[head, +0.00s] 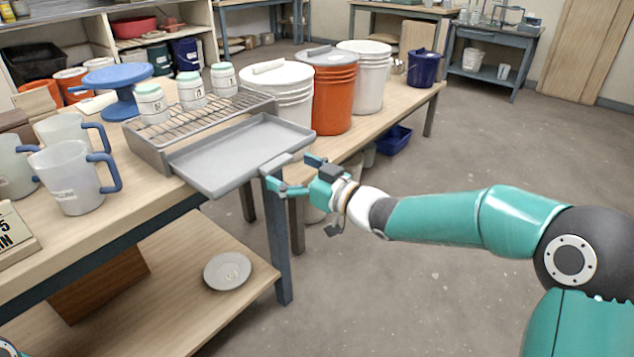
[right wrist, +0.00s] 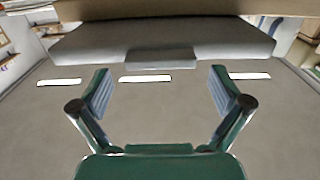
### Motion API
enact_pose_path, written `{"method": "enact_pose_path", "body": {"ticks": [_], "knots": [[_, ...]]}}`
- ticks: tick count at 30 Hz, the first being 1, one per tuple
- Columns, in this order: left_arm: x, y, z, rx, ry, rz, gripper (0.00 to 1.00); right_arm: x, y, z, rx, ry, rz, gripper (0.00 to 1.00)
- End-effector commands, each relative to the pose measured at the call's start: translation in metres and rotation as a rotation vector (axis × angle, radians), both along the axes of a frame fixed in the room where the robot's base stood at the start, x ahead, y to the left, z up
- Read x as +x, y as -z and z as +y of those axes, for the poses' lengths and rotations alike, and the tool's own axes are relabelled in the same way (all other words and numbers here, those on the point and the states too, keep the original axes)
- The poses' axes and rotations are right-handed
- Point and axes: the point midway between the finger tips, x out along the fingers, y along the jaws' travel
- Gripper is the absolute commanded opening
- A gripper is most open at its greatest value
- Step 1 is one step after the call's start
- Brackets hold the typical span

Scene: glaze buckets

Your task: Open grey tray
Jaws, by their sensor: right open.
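The grey tray (head: 240,150) sticks out a long way from under the wire rack frame (head: 150,150) on the near bench, and it looks empty. Its handle tab (head: 276,163) is on the front edge, facing my right gripper (head: 288,176). My right gripper is open, with its fingers at the tab. In the right wrist view the tab (right wrist: 161,56) lies ahead of the spread fingers (right wrist: 159,76), centred between them, with a gap to each side. I cannot tell whether any finger touches it.
Several lidded jars (head: 192,90) stand on the rack. Clear jugs (head: 70,175) and a blue turntable (head: 118,85) stand to the left. White and orange buckets (head: 333,95) stand behind the tray. A plate (head: 228,271) lies on the lower shelf.

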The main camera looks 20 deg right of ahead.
Motion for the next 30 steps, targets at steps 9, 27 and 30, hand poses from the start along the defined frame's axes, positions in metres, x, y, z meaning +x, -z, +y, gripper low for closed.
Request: {"method": "enact_pose_path", "body": {"ticks": [9,27,30], "knots": [[0.0,0.0,0.0,0.0,0.0,0.0,0.4,-0.052,0.0,-0.036,-0.001,0.004,-0.001,1.0],[0.0,0.001,0.0,0.0,0.0,0.0,0.4,-0.069,0.001,-0.047,0.0,0.001,0.0,1.0],[0.0,0.001,0.0,0.0,0.0,0.0,0.4,-0.069,0.003,-0.047,0.001,0.001,0.003,1.0]]}}
